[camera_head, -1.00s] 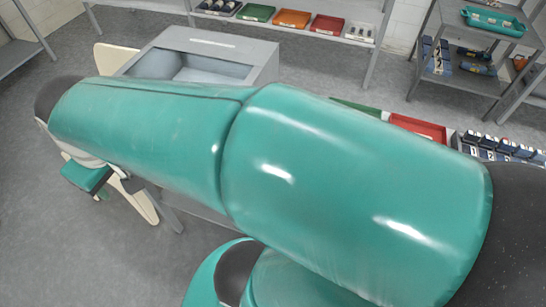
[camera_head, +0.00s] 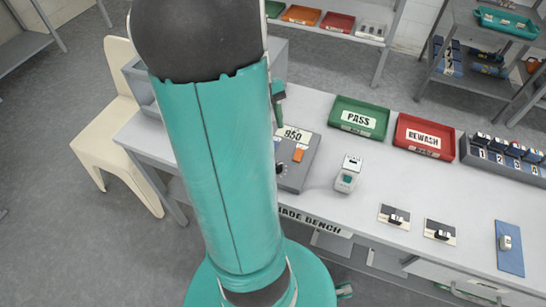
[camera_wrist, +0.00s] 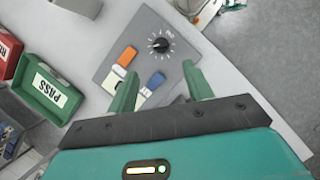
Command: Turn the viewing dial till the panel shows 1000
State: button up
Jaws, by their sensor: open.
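The grey control box (camera_head: 308,160) stands on the bench, partly hidden behind my arm. Its display panel (camera_head: 293,134) seems to read 850; the first digit is hard to make out. The black viewing dial (camera_wrist: 160,45) with its white scale marks shows in the wrist view, and its edge shows beside my arm in the head view (camera_head: 281,168). My gripper (camera_wrist: 161,88) is open and empty, its two green fingers pointing towards the box. The dial lies beyond the fingertips, apart from them. In the head view my arm hides most of the gripper.
An orange switch (camera_wrist: 127,56) and a blue switch (camera_wrist: 157,79) sit near the dial. A green PASS tray (camera_head: 345,129) and a red REWASH tray (camera_head: 410,144) stand behind. A small white-and-green device (camera_head: 347,174) stands right of the box.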

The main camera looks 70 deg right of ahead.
aim_at(277, 165)
jog(key=x, duration=1.2)
jog(key=shift+w+f, duration=0.1)
jog(key=shift+d, duration=0.1)
